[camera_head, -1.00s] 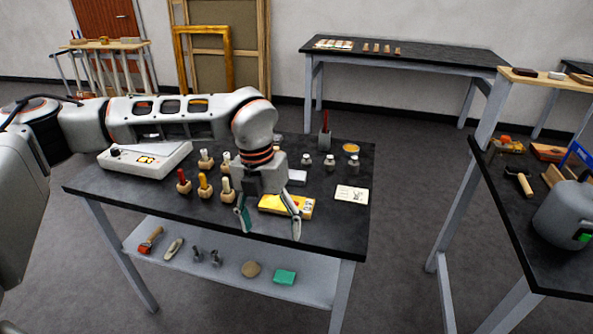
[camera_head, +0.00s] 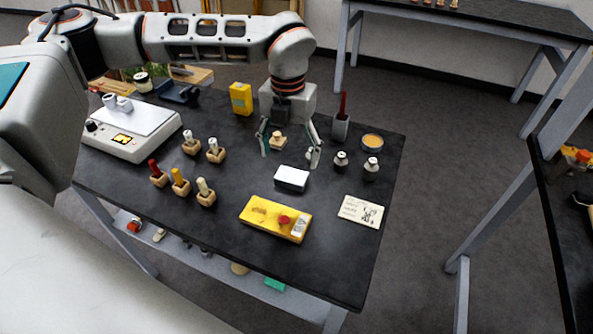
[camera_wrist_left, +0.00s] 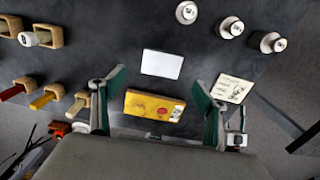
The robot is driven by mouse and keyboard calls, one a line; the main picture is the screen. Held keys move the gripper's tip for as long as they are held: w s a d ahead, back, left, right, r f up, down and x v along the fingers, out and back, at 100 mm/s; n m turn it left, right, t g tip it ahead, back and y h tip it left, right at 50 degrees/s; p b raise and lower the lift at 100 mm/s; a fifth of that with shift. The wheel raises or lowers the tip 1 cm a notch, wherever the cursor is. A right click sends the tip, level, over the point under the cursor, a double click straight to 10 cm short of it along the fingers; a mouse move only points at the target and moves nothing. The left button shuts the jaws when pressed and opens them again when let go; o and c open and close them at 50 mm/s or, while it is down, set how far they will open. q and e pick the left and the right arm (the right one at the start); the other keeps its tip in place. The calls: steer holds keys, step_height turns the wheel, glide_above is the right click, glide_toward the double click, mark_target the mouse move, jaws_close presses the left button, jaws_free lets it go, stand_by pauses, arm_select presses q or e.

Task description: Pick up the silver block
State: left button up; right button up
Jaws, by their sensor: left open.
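The silver block (camera_head: 292,178) is a small rectangular block with a bright, pale top, lying flat on the dark workbench (camera_head: 235,235). It also shows in the left wrist view (camera_wrist_left: 162,64), ahead of the fingertips. My left gripper (camera_head: 289,158) is open and empty, fingers pointing down, near the far side of the block in the head view. In the left wrist view the green-padded fingers (camera_wrist_left: 158,84) are spread wider than the block. I cannot tell their exact height above it. My right gripper is in neither view.
A yellow box (camera_head: 275,219) lies in front of the block, and a card (camera_head: 361,211) lies to its right. Small jars (camera_head: 371,169) stand right of the gripper. Several tools in wooden holders (camera_head: 180,182) and a white scale (camera_head: 129,137) stand left.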

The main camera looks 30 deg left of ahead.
mark_target(291, 176)
arm_select(q)
steer(key=shift+s+f, duration=0.25)
steer(key=shift+f, duration=0.6)
step_height(291, 176, down, 5)
steer(key=shift+w+d+r+p, duration=0.1)
steer(key=shift+w+d+p, duration=0.05)
steer(key=shift+p, duration=0.2)
steer(key=c, duration=1.4)
